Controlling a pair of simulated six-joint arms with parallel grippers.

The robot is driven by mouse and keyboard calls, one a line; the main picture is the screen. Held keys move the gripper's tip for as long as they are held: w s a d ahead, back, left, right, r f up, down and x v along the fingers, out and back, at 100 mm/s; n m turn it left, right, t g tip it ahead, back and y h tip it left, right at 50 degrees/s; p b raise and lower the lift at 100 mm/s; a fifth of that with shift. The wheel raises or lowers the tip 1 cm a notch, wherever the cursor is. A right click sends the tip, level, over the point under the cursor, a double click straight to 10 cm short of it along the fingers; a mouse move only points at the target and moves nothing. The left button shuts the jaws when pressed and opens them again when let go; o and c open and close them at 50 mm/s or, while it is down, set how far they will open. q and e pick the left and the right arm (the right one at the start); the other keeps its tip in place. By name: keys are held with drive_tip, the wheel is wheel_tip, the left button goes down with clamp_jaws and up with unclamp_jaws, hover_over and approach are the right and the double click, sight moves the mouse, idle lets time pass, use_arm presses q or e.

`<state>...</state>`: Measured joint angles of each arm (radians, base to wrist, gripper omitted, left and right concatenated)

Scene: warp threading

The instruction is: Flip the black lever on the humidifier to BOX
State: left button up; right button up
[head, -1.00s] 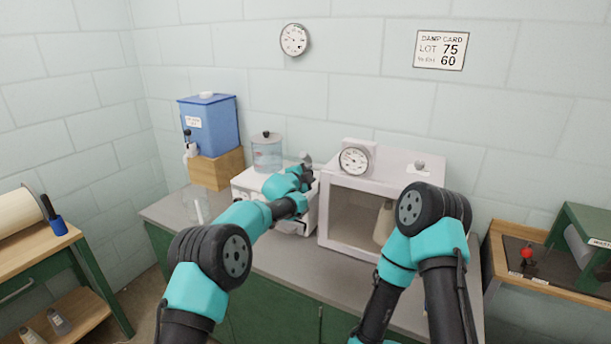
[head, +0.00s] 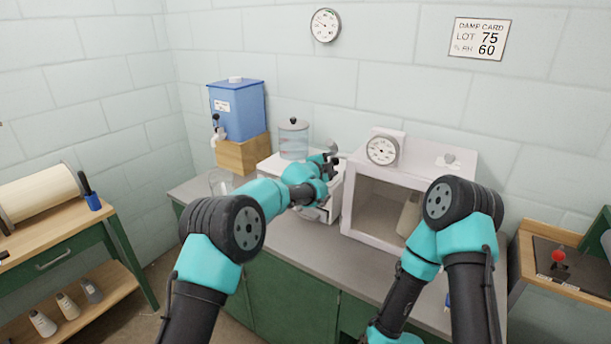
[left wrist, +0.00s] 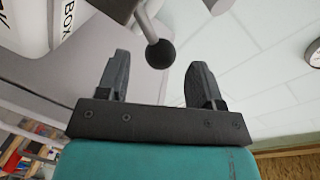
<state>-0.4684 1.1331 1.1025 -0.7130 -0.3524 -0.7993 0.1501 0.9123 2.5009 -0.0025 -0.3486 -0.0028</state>
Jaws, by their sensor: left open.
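The humidifier is the white box (head: 267,163) with a clear water tank (head: 293,140) on top, left of the chamber in the head view. Its lever, a grey rod with a black ball knob (left wrist: 160,53), shows in the left wrist view, with the word BOX on the white face to its left. My left gripper (left wrist: 159,68) is open, and the knob appears between its two fingertips; I cannot tell whether they touch it. In the head view my left gripper (head: 331,164) is at the humidifier's right side, and the arm hides part of its front. My right gripper is out of view.
A white chamber (head: 357,207) with a dial (head: 382,150) stands just right of the humidifier. A blue water container (head: 237,108) on a wooden block (head: 243,154) and a glass beaker (head: 221,182) are to the left. A damp card (head: 480,39) reads LOT 75, % RH 60.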

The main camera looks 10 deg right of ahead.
use_arm(q)
drive_tip(key=v, duration=1.4)
drive_tip(key=shift+s+a, duration=0.25)
drive_tip(key=shift+a, duration=0.05)
drive_tip(key=s+a+f+n+g+y, duration=0.1)
drive_tip(key=s+a+f+n+y, duration=0.1)
drive_tip(key=s+a+f+n, duration=0.5)
drive_tip(key=s+a+f+n+g+y, duration=0.15)
drive_tip(key=a+f, duration=0.35)
drive_tip(key=f, duration=0.6)
drive_tip(key=s+a+f+n+g+y, duration=0.1)
drive_tip(key=s+a+f+n+y, duration=0.15)
drive_tip(key=a+f, duration=0.6)
drive_tip(key=s+a+f+n+g, duration=0.2)
drive_tip(key=s+a+f+n, duration=0.2)
drive_tip(key=s, duration=0.6)
drive_tip(key=s+a+f+n+g+y, duration=0.1)
drive_tip(key=s+a+f+n+g, duration=0.2)
drive_tip(key=s+f, duration=0.3)
drive_tip(key=s+a+f+n+g, duration=0.2)
drive_tip(key=s+a+f+n, duration=0.2)
drive_tip(key=s, duration=1)
drive_tip(key=shift+a+f+n+y, duration=0.4)
drive_tip(key=shift+f+n, duration=0.1)
drive_tip(key=shift+n, duration=0.3)
